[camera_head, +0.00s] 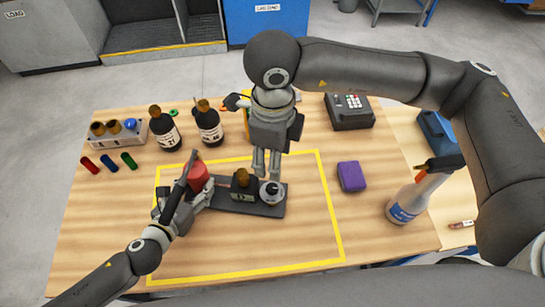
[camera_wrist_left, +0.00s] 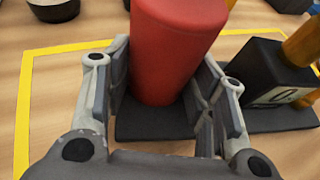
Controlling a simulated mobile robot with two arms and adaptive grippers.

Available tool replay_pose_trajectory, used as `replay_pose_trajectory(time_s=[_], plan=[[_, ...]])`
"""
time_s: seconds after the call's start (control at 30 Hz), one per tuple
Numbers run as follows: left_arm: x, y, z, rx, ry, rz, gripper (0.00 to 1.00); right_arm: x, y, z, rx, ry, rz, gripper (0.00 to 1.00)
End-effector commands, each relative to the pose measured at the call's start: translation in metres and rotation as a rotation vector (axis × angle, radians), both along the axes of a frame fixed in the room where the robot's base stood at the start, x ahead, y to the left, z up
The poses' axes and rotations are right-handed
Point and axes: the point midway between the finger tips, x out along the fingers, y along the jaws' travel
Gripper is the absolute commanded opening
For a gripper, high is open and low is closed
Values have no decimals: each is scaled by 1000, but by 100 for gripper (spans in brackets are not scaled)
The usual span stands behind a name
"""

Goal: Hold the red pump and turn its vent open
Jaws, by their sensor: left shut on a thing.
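The red pump (camera_head: 197,177) is a red cylinder at the left end of a dark base plate (camera_head: 255,207) on the table. It also fills the upper middle of the left wrist view (camera_wrist_left: 176,50). My left gripper (camera_head: 184,200) is shut on it, with a finger on each side in the left wrist view (camera_wrist_left: 165,95). A dark block (camera_head: 242,188) with a brass top and a round grey metal piece (camera_head: 271,193) sit farther right on the plate; which is the vent is unclear. My right gripper (camera_head: 267,173) points down just above the round piece; contact is unclear.
A yellow outline (camera_head: 333,215) on the table surrounds the plate. Dark bottles (camera_head: 164,129) and a rack (camera_head: 118,133) stand at the back left. A purple block (camera_head: 351,176), a keypad device (camera_head: 349,111) and a spray bottle (camera_head: 408,204) stand to the right.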

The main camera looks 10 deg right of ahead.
Motion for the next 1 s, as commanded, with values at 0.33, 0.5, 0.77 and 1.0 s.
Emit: replay_pose_trajectory(time_s=[0.33,0.5,0.77,1.0], plan=[[0,0,0,1,-1,1,64,0,0,0,1,0,0,49],[0,0,0,1,-1,1,76,0,0,0,1,0,0,49],[-1,0,0,0,0,0,76,0,0,-1,1,0,0,49],[-21,11,8,2,4,0,76,0,0,0,1,0,0,49]])
